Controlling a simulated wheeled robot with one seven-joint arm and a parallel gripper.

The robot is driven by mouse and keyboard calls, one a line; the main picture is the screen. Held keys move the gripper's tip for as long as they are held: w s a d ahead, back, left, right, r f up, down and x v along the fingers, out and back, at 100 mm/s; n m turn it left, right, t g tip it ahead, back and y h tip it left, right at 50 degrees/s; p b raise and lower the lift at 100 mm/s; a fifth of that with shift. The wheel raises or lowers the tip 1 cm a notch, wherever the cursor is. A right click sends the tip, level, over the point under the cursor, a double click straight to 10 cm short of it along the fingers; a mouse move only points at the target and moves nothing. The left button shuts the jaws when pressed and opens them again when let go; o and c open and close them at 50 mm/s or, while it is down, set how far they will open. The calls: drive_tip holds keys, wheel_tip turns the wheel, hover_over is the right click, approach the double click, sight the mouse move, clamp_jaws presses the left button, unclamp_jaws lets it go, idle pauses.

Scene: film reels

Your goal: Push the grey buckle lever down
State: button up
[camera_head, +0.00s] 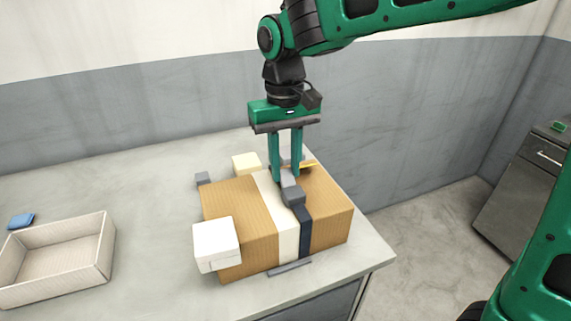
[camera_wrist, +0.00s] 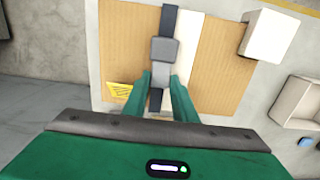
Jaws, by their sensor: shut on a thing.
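The grey buckle (camera_head: 292,194) sits on the dark strap (camera_head: 305,228) on top of a cardboard box (camera_head: 333,215). It also shows in the wrist view (camera_wrist: 164,50), beyond my fingertips. My gripper (camera_head: 287,172) points down at the back part of the buckle, with its fingers on either side of the strap line. In the wrist view, dark strap (camera_wrist: 156,98) shows between the fingers. The jaws are closed at the buckle's lever end; the exact contact and the lever's angle are hard to make out.
A white block (camera_head: 216,245) stands at the box's front left corner, and a cream block (camera_head: 246,162) behind it. A pale strip and a yellow label (camera_wrist: 119,90) lie on the box. An open tray (camera_head: 62,236) and a blue item (camera_head: 20,221) are at left. Bare table lies between.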

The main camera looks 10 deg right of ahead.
drive_tip(key=shift+w+a+f+g+h, duration=0.15)
drive_tip(key=shift+w+g, duration=0.1)
drive_tip(key=shift+g, duration=0.35)
drive_tip(key=shift+w+d+f+g+h, duration=0.15)
drive_tip(key=shift+w+g, duration=0.1)
drive_tip(key=shift+g, duration=0.35)
drive_tip(key=shift+a, duration=0.1)
drive_tip(key=o, duration=1.1)
drive_tip(key=shift+c, duration=0.2)
drive_tip(key=v, duration=1)
drive_tip(key=shift+w+r, duration=0.25)
drive_tip(key=shift+r, duration=0.1)
